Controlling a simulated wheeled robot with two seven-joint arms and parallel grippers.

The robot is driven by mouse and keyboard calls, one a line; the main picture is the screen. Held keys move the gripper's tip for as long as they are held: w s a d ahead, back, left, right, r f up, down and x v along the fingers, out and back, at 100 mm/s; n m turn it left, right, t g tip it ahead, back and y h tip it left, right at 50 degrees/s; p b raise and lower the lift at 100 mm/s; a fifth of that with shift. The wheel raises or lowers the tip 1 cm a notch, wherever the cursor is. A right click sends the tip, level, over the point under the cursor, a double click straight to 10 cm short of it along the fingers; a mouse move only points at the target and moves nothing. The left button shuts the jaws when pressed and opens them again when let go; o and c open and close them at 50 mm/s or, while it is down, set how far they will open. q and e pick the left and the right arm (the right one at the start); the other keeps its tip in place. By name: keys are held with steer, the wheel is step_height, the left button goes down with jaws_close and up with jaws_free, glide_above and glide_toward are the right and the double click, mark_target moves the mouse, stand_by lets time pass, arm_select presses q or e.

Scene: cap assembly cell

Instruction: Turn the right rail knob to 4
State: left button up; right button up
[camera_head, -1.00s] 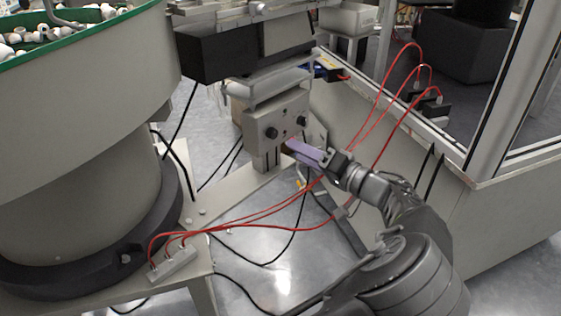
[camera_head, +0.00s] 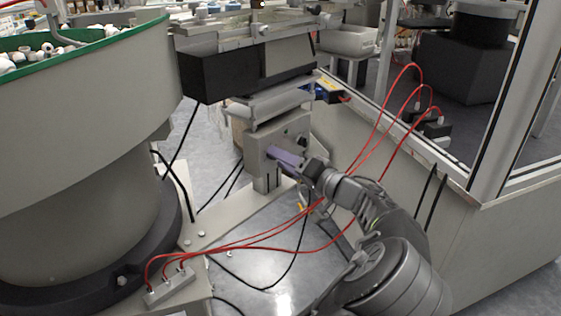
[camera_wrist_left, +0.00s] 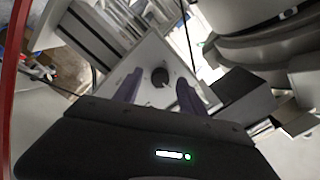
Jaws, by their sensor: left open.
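The grey control box (camera_head: 255,150) stands on a post below the rail unit. Its right-hand dark knob (camera_head: 302,142) shows in the head view. The left-hand knob there is hidden behind my left gripper (camera_head: 274,154), whose purple fingers point at the box's front face. In the left wrist view a round black knob (camera_wrist_left: 160,76) sits on the light box face (camera_wrist_left: 150,60), between the spread fingers of the open left gripper (camera_wrist_left: 158,91). I cannot tell if the fingers touch it. No scale numbers are readable. My right gripper is out of view.
Red cables (camera_head: 230,240) loop from a small terminal block (camera_head: 170,288) past my left arm. A large bowl feeder (camera_head: 90,130) stands on the left. A low grey cabinet wall (camera_head: 400,170) with window framing stands on the right. The black rail unit (camera_head: 215,75) overhangs the box.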

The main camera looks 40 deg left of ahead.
arm_select(q)
steer(key=shift+a, duration=0.35)
steer(key=shift+c, duration=0.6)
jaws_close()
